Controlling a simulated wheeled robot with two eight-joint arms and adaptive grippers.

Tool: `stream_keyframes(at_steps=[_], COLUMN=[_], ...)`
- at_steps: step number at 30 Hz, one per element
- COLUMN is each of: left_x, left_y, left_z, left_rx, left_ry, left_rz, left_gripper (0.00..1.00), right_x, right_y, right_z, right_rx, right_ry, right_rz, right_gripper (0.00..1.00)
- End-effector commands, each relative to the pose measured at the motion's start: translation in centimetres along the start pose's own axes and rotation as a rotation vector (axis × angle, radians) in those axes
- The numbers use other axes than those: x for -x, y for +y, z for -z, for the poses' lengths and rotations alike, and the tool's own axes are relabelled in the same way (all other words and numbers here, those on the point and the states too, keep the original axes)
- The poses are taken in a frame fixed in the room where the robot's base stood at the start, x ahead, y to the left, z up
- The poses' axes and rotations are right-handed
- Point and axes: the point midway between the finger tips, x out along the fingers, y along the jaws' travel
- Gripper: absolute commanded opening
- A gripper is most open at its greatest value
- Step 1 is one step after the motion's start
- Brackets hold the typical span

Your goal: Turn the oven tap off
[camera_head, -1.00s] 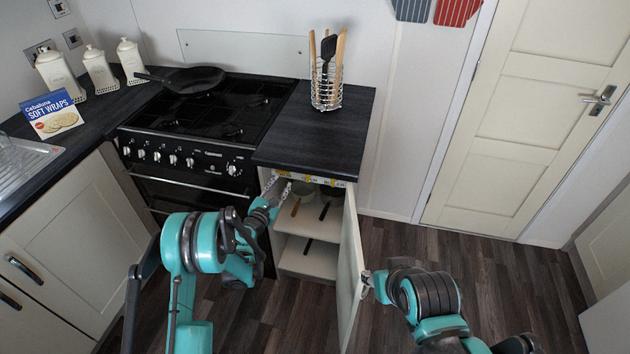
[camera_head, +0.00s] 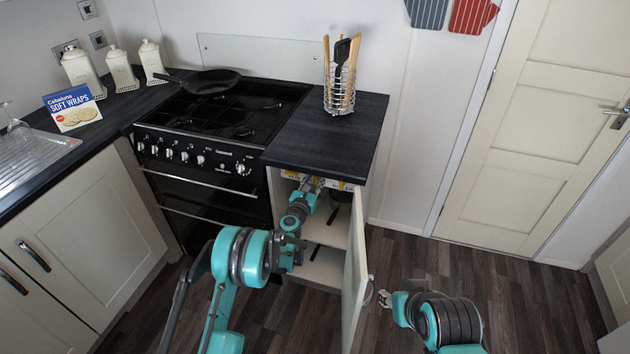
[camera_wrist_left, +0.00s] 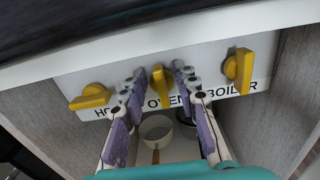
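In the left wrist view, three yellow taps sit on a white labelled panel (camera_wrist_left: 205,62) under the worktop. The middle one, the oven tap (camera_wrist_left: 160,88), stands above the partly covered word "OVEN" with its handle pointing down. My left gripper (camera_wrist_left: 160,80) is open, with one finger on each side of this tap; I cannot tell if either touches it. In the head view my left gripper (camera_head: 312,184) reaches into the top of the open cupboard, and the taps there are mostly hidden. My right gripper (camera_head: 384,298) is beside the cupboard door's handle (camera_head: 369,290); its fingers are unclear.
The left tap (camera_wrist_left: 90,97) and the right tap, labelled "BOILER" (camera_wrist_left: 239,70), flank the fingers. The open cupboard door (camera_head: 354,270) stands to the right of my left arm. A pan (camera_wrist_left: 157,128) lies on the shelf below. The black cooker (camera_head: 205,165) is left of the cupboard.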

Motion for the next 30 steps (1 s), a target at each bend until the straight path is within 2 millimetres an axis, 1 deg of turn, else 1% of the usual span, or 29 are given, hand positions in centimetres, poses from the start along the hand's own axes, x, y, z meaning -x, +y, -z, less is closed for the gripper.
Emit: stream_keyframes(at_steps=[4, 7, 8, 14, 20, 26, 30], left_x=[0.01, 0.02, 0.02, 0.03, 0.04, 0.04, 0.04], left_y=[0.0, 0.0, 0.0, -0.01, -0.08, -0.25, -0.41], left_z=[-0.03, -0.03, -0.03, -0.02, -0.01, 0.01, 0.05], left_rx=[0.0, -0.001, -0.001, -0.006, -0.055, -0.177, -0.298], left_ry=[0.0, 0.0, 0.0, 0.0, 0.0, 0.0, 0.0], left_rz=[0.0, 0.0, 0.0, 0.0, 0.0, 0.0, 0.0], left_gripper=[0.3, 0.04, 0.0, 0.0, 0.0, 0.0, 0.0], right_x=[0.03, 0.03, 0.03, 0.03, 0.02, 0.02, 0.02], right_y=[0.0, 0.0, 0.0, 0.0, 0.0, 0.0, 0.0], right_z=[0.02, 0.03, 0.02, 0.02, 0.02, 0.02, 0.02], right_rx=[0.0, 0.0, 0.0, 0.0, 0.0, 0.0, 0.0], right_ry=[0.0, 0.0, 0.0, 0.0, 0.0, 0.0, 0.0], right_rz=[0.0, 0.0, 0.0, 0.0, 0.0, 0.0, 0.0], right_gripper=[0.4, 0.4, 0.4, 0.4, 0.4, 0.4, 0.4])
